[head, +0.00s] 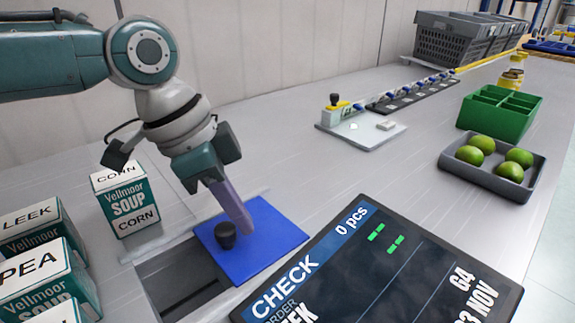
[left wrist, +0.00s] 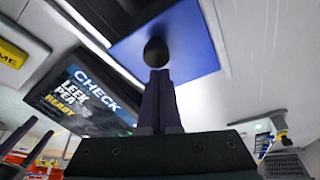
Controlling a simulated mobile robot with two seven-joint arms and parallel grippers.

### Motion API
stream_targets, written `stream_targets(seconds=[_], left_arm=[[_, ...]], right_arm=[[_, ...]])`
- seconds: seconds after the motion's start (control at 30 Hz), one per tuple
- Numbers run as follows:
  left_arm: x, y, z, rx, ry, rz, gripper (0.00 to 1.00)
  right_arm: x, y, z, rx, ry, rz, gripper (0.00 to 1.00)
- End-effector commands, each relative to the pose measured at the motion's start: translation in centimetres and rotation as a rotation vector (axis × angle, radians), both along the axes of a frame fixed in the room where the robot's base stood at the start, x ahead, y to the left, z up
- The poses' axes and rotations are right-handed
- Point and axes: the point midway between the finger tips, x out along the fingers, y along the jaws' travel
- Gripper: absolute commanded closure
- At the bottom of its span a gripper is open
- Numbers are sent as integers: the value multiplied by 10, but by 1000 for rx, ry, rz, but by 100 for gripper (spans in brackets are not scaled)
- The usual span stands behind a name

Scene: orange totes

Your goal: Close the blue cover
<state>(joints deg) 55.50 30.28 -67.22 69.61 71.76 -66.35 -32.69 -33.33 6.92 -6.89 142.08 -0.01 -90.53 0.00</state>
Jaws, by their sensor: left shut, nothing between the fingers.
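The blue cover (head: 262,240) is a flat square plate with a black knob (head: 226,236) near its left edge. It lies on the bench beside a dark rectangular opening (head: 180,285), part of which is uncovered to the left of the plate. My left gripper (head: 243,222) is shut and empty, with its fingertips pointing down right by the knob, on its right side in the head view. In the left wrist view the shut fingers (left wrist: 160,90) point at the knob (left wrist: 155,50) on the blue cover (left wrist: 195,45). I cannot tell whether they touch.
Soup cartons (head: 125,200) stand at the left. A dark display panel (head: 400,265) marked CHECK lies at the front right of the cover. A grey tray of green fruit (head: 490,195), a green bin (head: 515,120) and grey crates (head: 450,40) are farther right.

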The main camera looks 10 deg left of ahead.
Motion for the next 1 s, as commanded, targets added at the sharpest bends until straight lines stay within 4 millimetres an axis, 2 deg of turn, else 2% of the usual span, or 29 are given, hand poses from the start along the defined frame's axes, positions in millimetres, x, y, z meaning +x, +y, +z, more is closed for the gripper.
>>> stream_targets(seconds=[0.17,0.27,0.37,0.5,0.63,0.8,1.0], left_arm=[[0,0,0,0,0,1,100],[-5,4,3,-1,2,2,100],[-18,14,7,1,7,3,100],[-45,35,9,2,10,3,100],[-67,52,6,2,7,2,100],[-82,65,2,1,2,2,100],[-84,66,-1,2,1,0,100]], right_arm=[[0,0,1,0,-1,0,0],[0,0,10,0,-1,0,0],[0,0,29,0,-1,0,0],[1,0,61,0,-2,0,0],[1,0,79,0,-3,0,0],[1,0,86,0,-3,0,0],[1,0,84,1,-3,-1,0]])
